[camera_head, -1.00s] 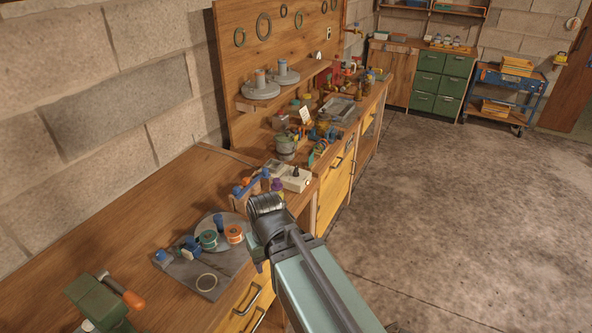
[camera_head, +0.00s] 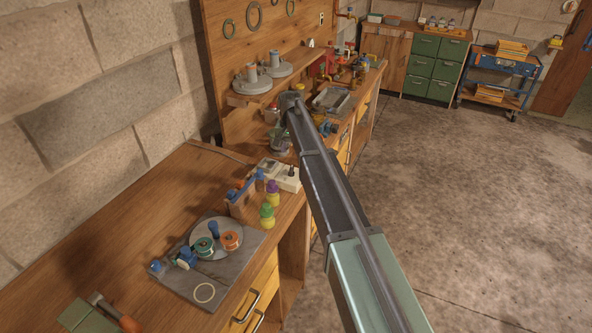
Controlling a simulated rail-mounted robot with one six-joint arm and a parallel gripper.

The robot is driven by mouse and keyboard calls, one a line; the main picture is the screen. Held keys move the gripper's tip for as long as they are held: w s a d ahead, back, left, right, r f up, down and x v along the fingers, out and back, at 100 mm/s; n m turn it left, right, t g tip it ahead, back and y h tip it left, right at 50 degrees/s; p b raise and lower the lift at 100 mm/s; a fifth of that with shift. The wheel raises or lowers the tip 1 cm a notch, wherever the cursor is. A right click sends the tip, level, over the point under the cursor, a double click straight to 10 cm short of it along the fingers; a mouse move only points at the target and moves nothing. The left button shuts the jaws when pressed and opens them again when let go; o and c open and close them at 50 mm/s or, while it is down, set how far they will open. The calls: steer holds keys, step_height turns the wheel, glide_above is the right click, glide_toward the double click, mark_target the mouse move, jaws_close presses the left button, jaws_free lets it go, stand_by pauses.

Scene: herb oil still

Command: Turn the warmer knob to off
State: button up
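I cannot clearly make out the warmer knob at this size. A small cream box (camera_head: 287,181) with a dark part on top sits near the bench's front edge; I cannot tell whether it is the warmer. A grey-green pot (camera_head: 281,138) stands behind it, close to my arm. My arm reaches from the lower right over the bench, and its far end is above the area beyond the pot. My gripper's fingers do not show; the arm hides part of the bench there.
Yellow-green and purple bottles (camera_head: 267,213) stand before a wooden rack (camera_head: 243,196). A grey plate (camera_head: 243,252) with spools lies on the near bench. A shelf (camera_head: 275,86) with grey discs juts from the pegboard. The floor (camera_head: 460,220) on the right is clear.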

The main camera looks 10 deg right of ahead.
mark_target(291, 169)
step_height(291, 169, down, 10)
steer(key=b, duration=0.8)
steer(key=shift+r+b, duration=0.15)
steer(key=shift+b, duration=0.15)
steer(key=shift+r, duration=0.1)
jaws_close()
